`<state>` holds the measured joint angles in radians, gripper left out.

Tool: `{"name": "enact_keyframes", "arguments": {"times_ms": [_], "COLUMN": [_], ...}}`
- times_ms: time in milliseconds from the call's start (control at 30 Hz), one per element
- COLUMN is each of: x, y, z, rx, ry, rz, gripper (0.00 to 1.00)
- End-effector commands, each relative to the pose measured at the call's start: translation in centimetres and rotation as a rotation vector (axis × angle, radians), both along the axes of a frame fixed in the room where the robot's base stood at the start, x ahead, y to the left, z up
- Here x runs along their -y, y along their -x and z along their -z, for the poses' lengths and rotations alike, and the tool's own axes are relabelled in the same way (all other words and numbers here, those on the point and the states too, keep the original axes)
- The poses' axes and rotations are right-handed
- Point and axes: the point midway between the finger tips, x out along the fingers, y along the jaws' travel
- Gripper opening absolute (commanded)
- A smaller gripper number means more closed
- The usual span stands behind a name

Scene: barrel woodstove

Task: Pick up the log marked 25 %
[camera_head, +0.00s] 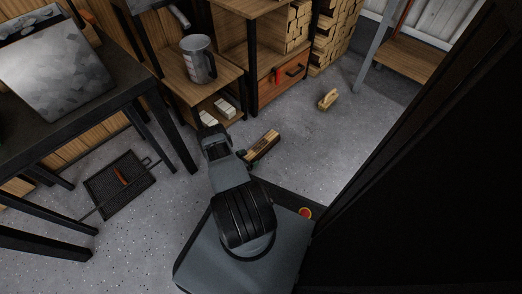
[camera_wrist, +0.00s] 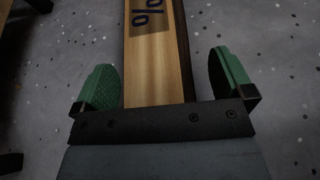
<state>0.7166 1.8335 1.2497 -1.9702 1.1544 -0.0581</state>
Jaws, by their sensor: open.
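A split log (camera_head: 263,146) with a dark side lies on the grey floor just beyond my gripper in the head view. In the wrist view the log (camera_wrist: 157,62) runs up the picture between the green finger pads, with a clear gap on either side. A brown label (camera_wrist: 149,16) on it shows a "%" sign; its number is cut off. My gripper (camera_wrist: 166,82) is open, with one finger on each side of the log. In the head view my arm hides part of the gripper.
A small wooden-handled block (camera_head: 327,99) lies on the floor farther back. A wooden shelf unit (camera_head: 205,84) with a metal jug (camera_head: 198,59) stands behind the log. A dark table (camera_head: 98,107) is at left, with a black grate (camera_head: 121,184) on the floor. A large dark panel (camera_head: 430,180) fills the right.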

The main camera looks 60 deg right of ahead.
Motion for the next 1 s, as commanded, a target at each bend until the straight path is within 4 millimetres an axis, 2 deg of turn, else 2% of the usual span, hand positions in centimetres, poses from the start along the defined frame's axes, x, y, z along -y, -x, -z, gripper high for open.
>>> {"name": "enact_keyframes", "arguments": {"times_ms": [67,833,1000], "x": [-0.01,-0.04,0.03], "y": [-0.01,0.01,-0.05], "z": [-0.03,-0.02,-0.14], "rx": [0.000,0.000,0.001], "ry": [0.000,0.000,0.004], "rz": [0.000,0.001,0.001], "gripper": [0.99,0.25,0.23]}}
